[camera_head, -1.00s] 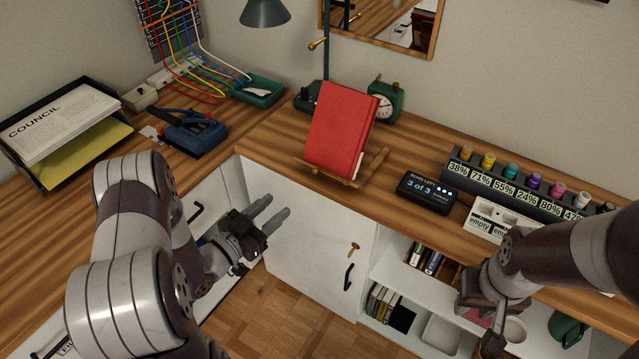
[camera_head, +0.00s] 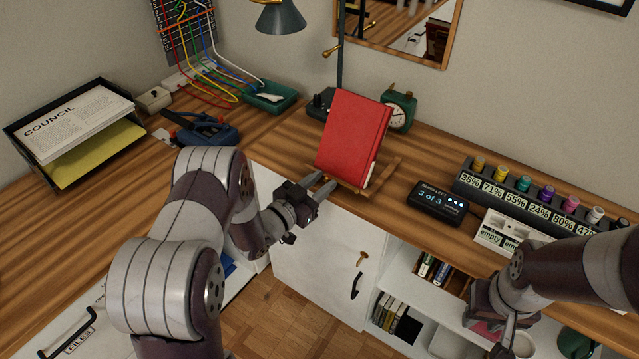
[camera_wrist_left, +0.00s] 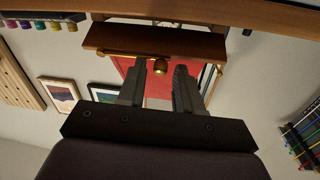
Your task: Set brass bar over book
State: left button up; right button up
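The red book (camera_head: 354,138) leans on a wooden stand (camera_head: 387,174) on the desk. In the left wrist view, which looks upside down, the book (camera_wrist_left: 128,66) is partly hidden behind the stand's ledge (camera_wrist_left: 150,40) and my fingers. The brass bar (camera_wrist_left: 118,53) runs along that ledge, with a round brass knob (camera_wrist_left: 160,67) on it. The bar is too small to make out in the head view. My left gripper (camera_head: 323,184) is at the stand's front; in the wrist view its fingers (camera_wrist_left: 162,80) are apart, with the knob between their tips. My right gripper (camera_head: 502,340) is low at the right, its fingers unclear.
A green clock (camera_head: 398,109) and a lamp (camera_head: 280,16) stand behind the book. A black counter display (camera_head: 440,203) reading "3 of 3" lies to its right, before a row of jars (camera_head: 545,190). The desk's front edge is below the stand.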

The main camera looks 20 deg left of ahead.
pick_arm(q)
grip_shut()
